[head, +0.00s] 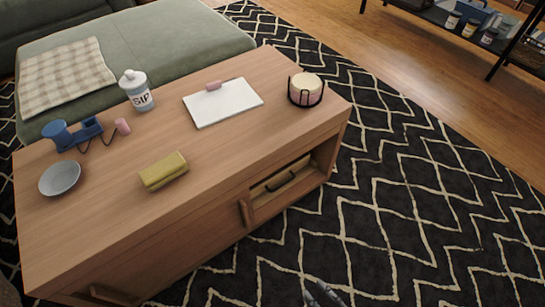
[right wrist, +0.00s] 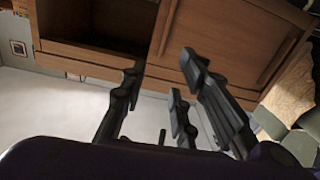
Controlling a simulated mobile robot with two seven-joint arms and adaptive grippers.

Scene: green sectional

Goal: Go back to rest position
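Only the tip of my right gripper (head: 325,293) shows in the head view, at the bottom edge, over the patterned rug and in front of the wooden coffee table (head: 215,150). In the right wrist view the dark fingers of my right gripper (right wrist: 162,88) stand apart with nothing between them. Wooden furniture (right wrist: 215,45) with an open compartment and a closed panel shows behind the fingers. My left gripper is in neither view.
The table holds a grey bowl (head: 60,178), a yellow folded item (head: 163,171), a white bottle (head: 137,91), a white board (head: 222,103) and a candle in a black holder (head: 306,89). Its front compartment (head: 283,187) is open. The rug (head: 410,210) is clear at right.

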